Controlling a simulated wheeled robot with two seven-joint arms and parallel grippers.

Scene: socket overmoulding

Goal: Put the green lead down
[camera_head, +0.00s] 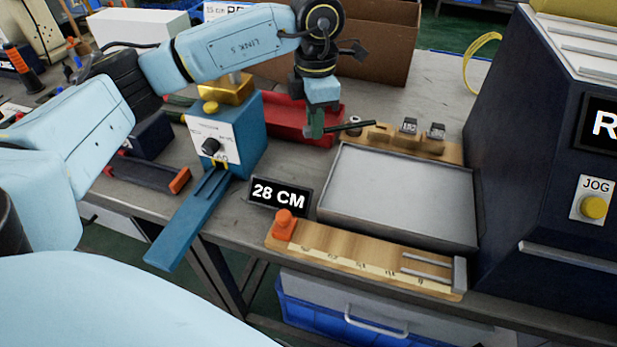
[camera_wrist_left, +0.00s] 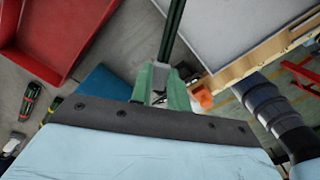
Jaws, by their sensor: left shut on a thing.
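My left gripper (camera_head: 316,130) is above the bench, between the red bin and the grey tray. Its greenish fingers are shut on the green lead (camera_head: 352,128), which looks like a thin dark rod in the head view and points right toward the tray's far edge. In the left wrist view, the lead (camera_wrist_left: 173,32) runs up and away from the fingers (camera_wrist_left: 165,88) and looks dark green. Whether the lead touches anything below it is unclear. The grey tray (camera_head: 400,192) looks empty. My right gripper is out of view.
A red bin (camera_head: 290,118) lies behind the gripper. A blue dial box (camera_head: 238,135) stands left of it. A "28 CM" sign (camera_head: 279,196) and a wooden ruler board (camera_head: 345,250) are in front. A wooden holder (camera_head: 395,138) lies behind the tray. A dark machine (camera_head: 530,150) bounds the right.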

